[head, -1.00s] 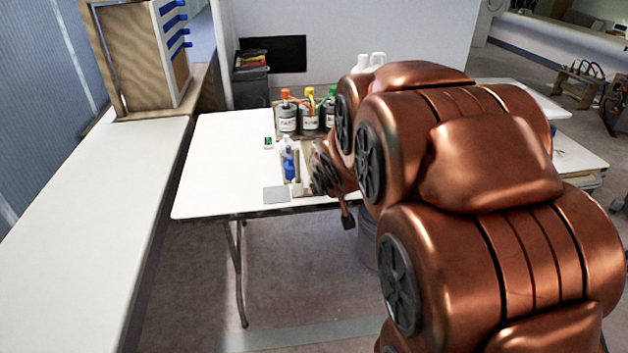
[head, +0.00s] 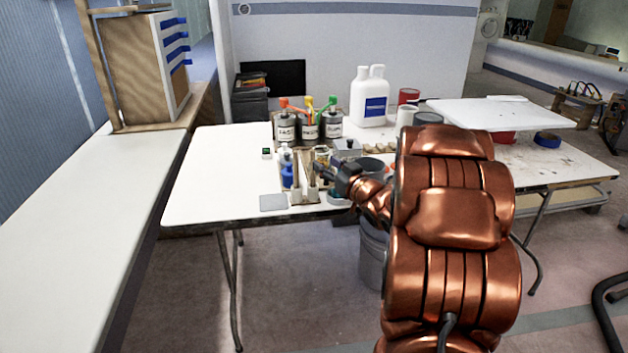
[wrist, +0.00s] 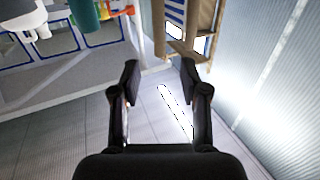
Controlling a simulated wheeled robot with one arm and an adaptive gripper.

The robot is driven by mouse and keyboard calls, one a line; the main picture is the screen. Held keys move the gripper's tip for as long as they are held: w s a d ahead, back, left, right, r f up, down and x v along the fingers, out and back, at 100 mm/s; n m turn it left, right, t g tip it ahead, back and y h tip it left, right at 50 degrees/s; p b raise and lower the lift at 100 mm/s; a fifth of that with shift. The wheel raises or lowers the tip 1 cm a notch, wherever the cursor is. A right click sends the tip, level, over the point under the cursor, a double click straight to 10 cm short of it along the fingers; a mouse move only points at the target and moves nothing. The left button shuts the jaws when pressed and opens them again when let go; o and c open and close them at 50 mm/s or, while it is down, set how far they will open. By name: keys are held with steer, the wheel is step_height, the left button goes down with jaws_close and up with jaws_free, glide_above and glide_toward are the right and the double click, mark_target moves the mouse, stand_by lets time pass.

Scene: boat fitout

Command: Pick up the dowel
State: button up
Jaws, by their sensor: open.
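I cannot make out the dowel for certain. In the head view, slim tan upright pieces (head: 311,178) stand in a small wooden holder at the table's front edge, and one of them may be it. My gripper (head: 322,170) is just right of these pieces, reaching in from the right over the table; it partly hides what is behind it. In the wrist view my gripper (wrist: 160,75) shows its two dark fingers spread wide with nothing held between them. A bright white strip on the floor shows beyond them; I cannot tell what it is.
Beside the holder are a bottle with blue contents (head: 287,172) and a grey flat plate (head: 273,202). Labelled cans (head: 286,127) and white jugs (head: 369,97) stand behind. A long white counter (head: 75,215) runs along the left. The table's left part is clear.

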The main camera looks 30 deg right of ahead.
mark_target(314, 157)
steer(key=shift+w+f, duration=0.2)
steer(key=shift+w, duration=3.6)
jaws_close()
